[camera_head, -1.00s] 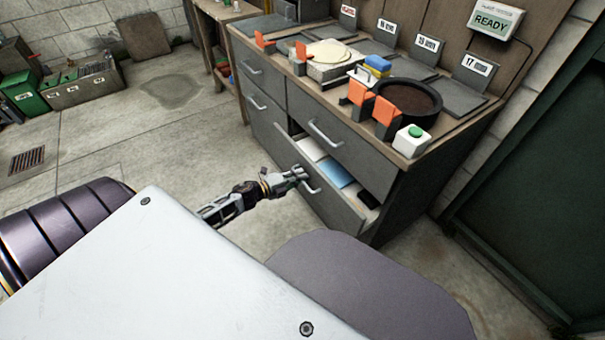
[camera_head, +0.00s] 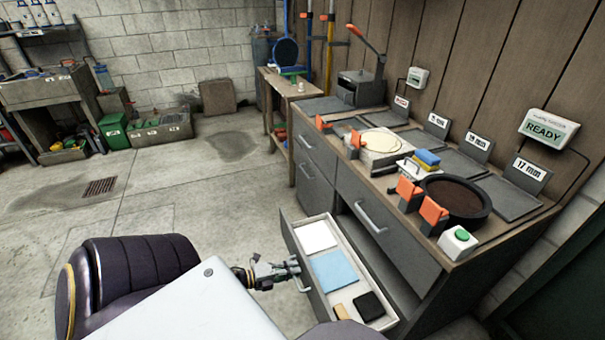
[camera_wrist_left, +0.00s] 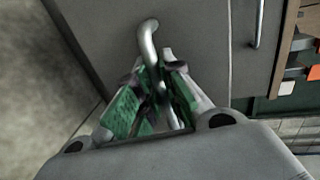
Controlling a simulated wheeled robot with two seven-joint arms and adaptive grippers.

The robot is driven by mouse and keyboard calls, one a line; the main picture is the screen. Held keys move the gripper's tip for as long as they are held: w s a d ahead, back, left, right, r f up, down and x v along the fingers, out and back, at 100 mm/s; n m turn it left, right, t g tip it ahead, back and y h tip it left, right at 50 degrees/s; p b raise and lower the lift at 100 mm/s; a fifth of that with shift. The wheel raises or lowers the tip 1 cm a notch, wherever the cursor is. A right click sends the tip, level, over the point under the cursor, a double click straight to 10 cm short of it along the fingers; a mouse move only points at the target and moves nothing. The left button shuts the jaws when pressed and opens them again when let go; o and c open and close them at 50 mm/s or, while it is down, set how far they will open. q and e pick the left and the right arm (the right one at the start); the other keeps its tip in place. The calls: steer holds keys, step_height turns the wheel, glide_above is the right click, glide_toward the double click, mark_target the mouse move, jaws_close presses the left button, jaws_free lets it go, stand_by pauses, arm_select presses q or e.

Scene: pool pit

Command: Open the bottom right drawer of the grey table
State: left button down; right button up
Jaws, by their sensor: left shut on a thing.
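The grey table (camera_head: 408,250) stands at the right in the head view, with several grey drawers. Its bottom right drawer (camera_head: 347,293) is pulled far out, and its inside shows from above. My left gripper (camera_head: 292,268) is at the front of this drawer, shut on its handle (camera_head: 303,286). In the left wrist view, the metal handle (camera_wrist_left: 148,42) runs down between the green-padded fingers of my left gripper (camera_wrist_left: 160,85), against the grey drawer front. The upper right drawer is shut. My right gripper is not in view.
The drawer holds a white sheet (camera_head: 316,236), a blue sheet (camera_head: 334,271) and a black item (camera_head: 369,306). A black pan (camera_head: 455,200), orange-topped blocks and a green-button box (camera_head: 458,241) stand on the tabletop. The concrete floor (camera_head: 190,190) left of the drawer is clear.

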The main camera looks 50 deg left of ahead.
arm_select(q)
steer(key=shift+s+a, duration=0.25)
steer(key=shift+s, duration=0.45)
steer(key=c, duration=1.5)
jaws_free()
steer(key=shift+v, duration=5.95)
steer(key=shift+s+a+f, duration=0.1)
steer(key=shift+a, duration=0.05)
